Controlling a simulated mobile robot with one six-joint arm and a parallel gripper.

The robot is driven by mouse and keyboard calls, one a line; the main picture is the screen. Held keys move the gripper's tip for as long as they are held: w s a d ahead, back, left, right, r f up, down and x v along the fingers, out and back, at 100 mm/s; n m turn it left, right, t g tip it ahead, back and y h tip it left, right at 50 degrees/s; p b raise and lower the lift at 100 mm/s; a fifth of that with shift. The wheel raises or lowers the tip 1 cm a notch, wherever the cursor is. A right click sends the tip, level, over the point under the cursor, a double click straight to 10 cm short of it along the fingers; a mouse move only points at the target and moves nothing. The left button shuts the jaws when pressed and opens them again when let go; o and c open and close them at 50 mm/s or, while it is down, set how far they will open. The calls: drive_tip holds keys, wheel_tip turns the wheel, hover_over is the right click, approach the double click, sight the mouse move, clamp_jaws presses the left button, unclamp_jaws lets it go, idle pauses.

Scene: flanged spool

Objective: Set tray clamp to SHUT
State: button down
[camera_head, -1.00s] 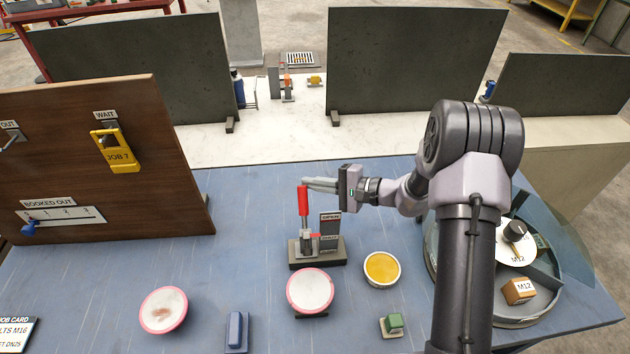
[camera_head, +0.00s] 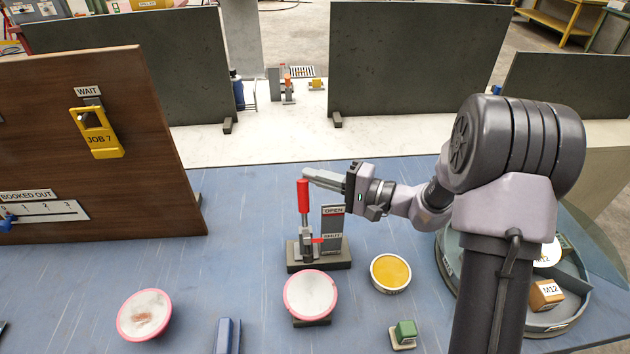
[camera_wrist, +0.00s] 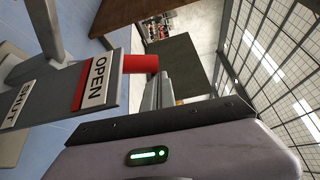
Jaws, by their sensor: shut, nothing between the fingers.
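The tray clamp (camera_head: 307,244) stands on a dark base on the blue bench, with its red-gripped lever (camera_head: 303,196) upright. In the wrist view the OPEN label (camera_wrist: 97,82) and a SHUT label (camera_wrist: 18,104) are readable, with the red grip (camera_wrist: 141,63) beyond the plate. My gripper (camera_head: 308,175) is shut and empty, its fingertips at the top of the red grip; I cannot tell whether they touch it.
A white pink-rimmed dish (camera_head: 311,294) stands just in front of the clamp, and a yellow-filled dish (camera_head: 391,272) to its right. A brown board (camera_head: 150,160) stands at left, a round divided tray (camera_head: 560,318) at right.

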drive_tip(key=p+v, duration=0.2)
drive_tip(key=v, duration=1.5)
drive_tip(key=shift+s+d, duration=0.1)
drive_tip(key=shift+d, duration=0.1)
